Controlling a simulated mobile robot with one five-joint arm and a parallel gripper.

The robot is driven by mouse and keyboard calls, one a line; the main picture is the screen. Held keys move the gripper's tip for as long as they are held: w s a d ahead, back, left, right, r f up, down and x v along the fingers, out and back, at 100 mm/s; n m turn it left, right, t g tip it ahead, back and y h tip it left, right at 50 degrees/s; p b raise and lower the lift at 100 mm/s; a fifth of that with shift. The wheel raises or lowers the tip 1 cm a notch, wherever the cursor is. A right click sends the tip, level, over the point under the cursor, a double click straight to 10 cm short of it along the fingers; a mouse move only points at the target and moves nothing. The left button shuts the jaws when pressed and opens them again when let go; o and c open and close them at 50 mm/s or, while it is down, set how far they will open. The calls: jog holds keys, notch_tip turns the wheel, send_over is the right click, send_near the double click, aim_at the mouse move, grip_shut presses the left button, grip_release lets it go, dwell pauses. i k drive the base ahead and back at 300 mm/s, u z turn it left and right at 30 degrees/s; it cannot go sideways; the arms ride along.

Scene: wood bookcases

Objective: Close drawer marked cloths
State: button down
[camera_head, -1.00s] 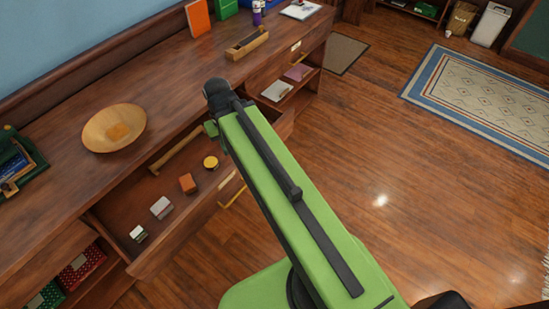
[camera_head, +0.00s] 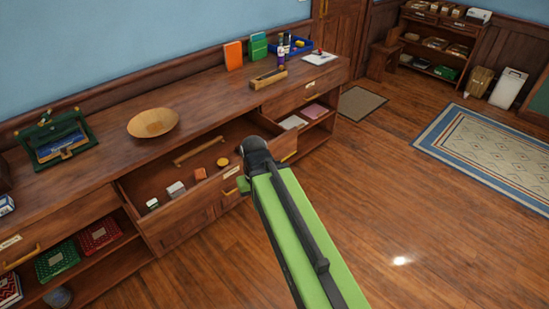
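A long wooden drawer (camera_head: 185,216) stands pulled out of the cabinet. It holds a wooden rod, a yellow round thing, an orange block and small pale boxes. Its front has a pale label (camera_head: 231,172) and a brass handle (camera_head: 230,191). The label is too small to read, so I cannot tell whether this is the cloths drawer. My green arm reaches up from the bottom, its dark end in front of the drawer's right part. My gripper (camera_head: 244,184) shows only as a small green piece near the drawer front; its fingers are mostly hidden.
The cabinet top (camera_head: 215,105) bears a wooden bowl (camera_head: 153,123), a green case (camera_head: 57,140) and a wooden tray (camera_head: 268,78). Another labelled drawer front (camera_head: 22,247) is at left. Open shelves flank the drawer. The floor (camera_head: 400,200) to the right is clear.

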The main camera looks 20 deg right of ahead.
aim_at(149, 181)
jog(key=u, duration=0.45)
jog(key=i, duration=1.05)
jog(key=u, duration=0.45)
